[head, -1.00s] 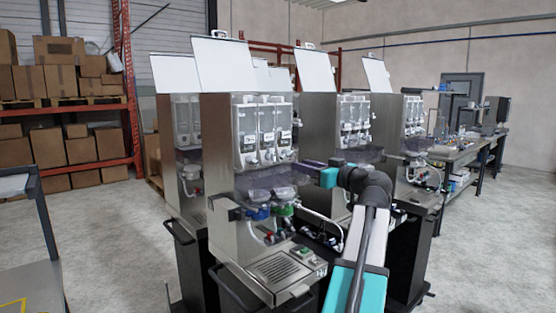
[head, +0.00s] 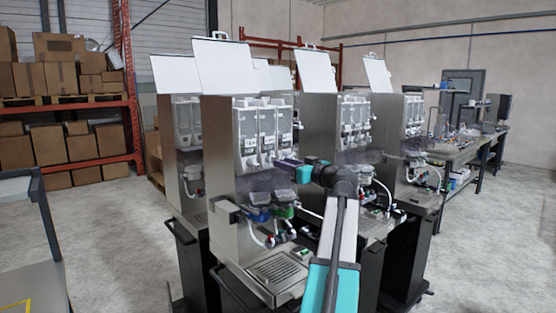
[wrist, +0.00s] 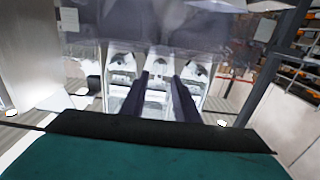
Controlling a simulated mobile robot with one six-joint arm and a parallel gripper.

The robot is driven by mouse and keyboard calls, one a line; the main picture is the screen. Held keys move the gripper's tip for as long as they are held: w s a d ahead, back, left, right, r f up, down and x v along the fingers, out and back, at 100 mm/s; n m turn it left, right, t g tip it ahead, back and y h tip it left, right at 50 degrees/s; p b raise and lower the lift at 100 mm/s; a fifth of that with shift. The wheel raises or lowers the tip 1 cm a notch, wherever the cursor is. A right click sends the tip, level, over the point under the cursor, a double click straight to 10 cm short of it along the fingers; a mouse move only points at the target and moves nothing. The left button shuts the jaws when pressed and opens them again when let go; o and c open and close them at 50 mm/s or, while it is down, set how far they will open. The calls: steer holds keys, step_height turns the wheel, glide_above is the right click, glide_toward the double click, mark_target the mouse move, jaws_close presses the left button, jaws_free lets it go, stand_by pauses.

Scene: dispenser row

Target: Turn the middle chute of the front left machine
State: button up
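The front left machine (head: 222,165) is a steel cabinet with its lid raised and three clear canisters side by side behind its front. Its middle canister (head: 267,135) also shows in the wrist view (wrist: 157,73), straight ahead between my fingers. The middle chute at that canister's foot is small and blurred in both views. My gripper (head: 284,162) is at the machine's front, just below the canisters on their right side. In the wrist view my gripper (wrist: 160,78) is open, its two dark fingers apart with nothing clamped. I cannot tell whether they touch the chute.
Blue and green-topped mixing bowls (head: 270,211) sit below the canisters, above a drip tray (head: 278,269). More machines (head: 320,125) stand close behind and to the right. Shelves of boxes (head: 75,130) are at the left. Open floor (head: 110,235) lies left of the row.

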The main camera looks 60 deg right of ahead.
mark_target(272, 157)
steer(key=p+x, duration=0.1)
steer(key=x, duration=0.3)
